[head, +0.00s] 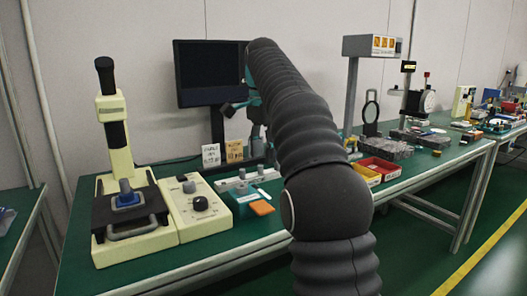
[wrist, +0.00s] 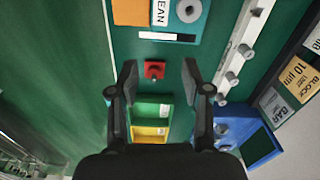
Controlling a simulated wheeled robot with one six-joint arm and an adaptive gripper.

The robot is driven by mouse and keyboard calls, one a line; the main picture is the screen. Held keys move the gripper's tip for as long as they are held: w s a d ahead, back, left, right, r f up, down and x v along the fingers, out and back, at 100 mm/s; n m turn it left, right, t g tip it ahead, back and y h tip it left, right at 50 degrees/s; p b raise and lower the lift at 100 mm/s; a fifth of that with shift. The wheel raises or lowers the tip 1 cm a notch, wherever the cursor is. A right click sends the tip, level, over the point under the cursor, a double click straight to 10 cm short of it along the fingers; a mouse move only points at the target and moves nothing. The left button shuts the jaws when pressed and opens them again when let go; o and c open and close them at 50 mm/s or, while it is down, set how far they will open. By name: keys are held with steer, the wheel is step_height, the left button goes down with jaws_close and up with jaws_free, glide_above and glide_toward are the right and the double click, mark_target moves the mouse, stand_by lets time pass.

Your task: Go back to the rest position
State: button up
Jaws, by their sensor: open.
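In the wrist view my gripper (wrist: 158,85) is open, with its two dark fingers spread apart and nothing between them. It points down over the green bench. A small red block with a dark round knob (wrist: 154,70) lies on the bench beyond the fingertips. A small green and yellow tray (wrist: 151,112) lies nearer the palm, seen between the fingers. In the head view my dark arm rises in front of the bench and bends away; my gripper is mostly hidden behind it.
The green bench (head: 150,267) carries a cream microscope (head: 116,125), a control box (head: 196,207), a monitor (head: 210,72) and red and yellow bins (head: 378,169). Bench at left is clear.

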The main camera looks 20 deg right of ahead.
steer(key=s+a+f+n+t, duration=0.2)
steer(key=s+n, duration=0.2)
steer(key=s, duration=0.4)
steer(key=s+a+f+n+t, duration=0.1)
steer(key=s+f+n, duration=0.2)
steer(key=s, duration=0.5)
steer(key=s+a+f+n+t, duration=0.1)
steer(key=s+f+n, duration=0.6)
steer(key=s+f, duration=0.8)
steer(key=shift+a+f+t, duration=0.15)
steer(key=shift+f+t, duration=0.3)
steer(key=shift+t, duration=0.35)
